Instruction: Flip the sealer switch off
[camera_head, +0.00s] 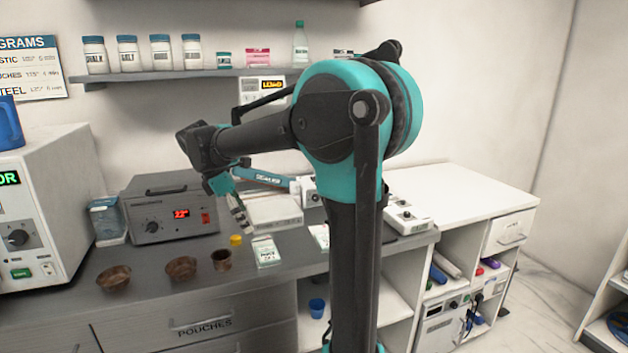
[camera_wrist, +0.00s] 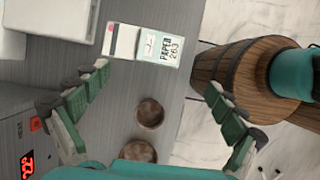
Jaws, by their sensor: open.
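A low white unit with a blue-teal lettered bar (camera_head: 262,178) over its pale base (camera_head: 272,212) stands on the counter; it looks like the sealer. Part of a white body also shows in the wrist view (camera_wrist: 60,15). I cannot make out a switch on it. A grey box with a red number display (camera_head: 150,226) stands left of it, with a small red switch (camera_head: 205,217) on its front. The red switch also shows in the wrist view (camera_wrist: 37,124), beside my left finger. My gripper (camera_head: 238,210) is open and empty above the counter; its fingers spread wide in the wrist view (camera_wrist: 158,80).
A white oven-like unit (camera_head: 50,190) stands left. A shelf of jars (camera_head: 180,74) hangs above. My arm hides part of the counter.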

